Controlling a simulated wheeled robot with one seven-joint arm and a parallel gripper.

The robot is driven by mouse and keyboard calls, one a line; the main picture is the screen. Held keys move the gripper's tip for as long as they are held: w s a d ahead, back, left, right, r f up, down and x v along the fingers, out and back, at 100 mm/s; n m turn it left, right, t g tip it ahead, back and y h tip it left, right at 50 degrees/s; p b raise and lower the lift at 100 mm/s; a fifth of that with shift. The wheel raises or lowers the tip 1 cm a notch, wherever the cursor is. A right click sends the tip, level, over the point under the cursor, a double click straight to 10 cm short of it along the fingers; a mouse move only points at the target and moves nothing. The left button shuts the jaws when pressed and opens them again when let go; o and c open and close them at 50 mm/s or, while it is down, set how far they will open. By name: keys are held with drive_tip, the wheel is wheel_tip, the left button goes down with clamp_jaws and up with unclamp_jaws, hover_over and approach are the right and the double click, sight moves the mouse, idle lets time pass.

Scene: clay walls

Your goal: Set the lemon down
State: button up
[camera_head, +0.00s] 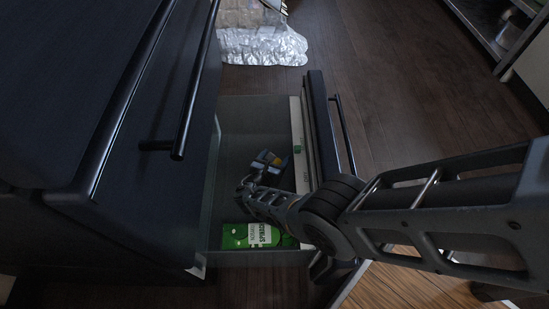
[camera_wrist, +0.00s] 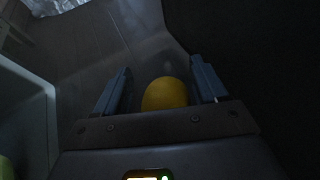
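The yellow lemon (camera_wrist: 165,93) is between the two blue-grey fingers of my gripper (camera_wrist: 159,68) in the wrist view. The fingers are spread, so my gripper looks open around the lemon. The lower part of the lemon is hidden by the gripper body. Whether the lemon touches the drawer floor is too dark to tell.
A green packet (camera_head: 236,238) lies at the drawer's near end. The drawer front (camera_head: 321,120) with its bar handle is right of my gripper, and the dark cabinet (camera_head: 160,190) is left. A shiny silver bag (camera_head: 262,45) lies beyond on the wooden floor.

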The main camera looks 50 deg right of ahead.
drive_tip(key=shift+o, duration=1.3)
drive_tip(key=shift+r, duration=0.15)
drive_tip(key=shift+r, duration=0.4)
drive_tip(key=p+v, duration=0.3)
drive_tip(key=v, duration=0.4)
drive_tip(key=shift+a+r+p, duration=0.2)
drive_tip(key=shift+p, duration=0.15)
drive_tip(key=shift+r, duration=0.1)
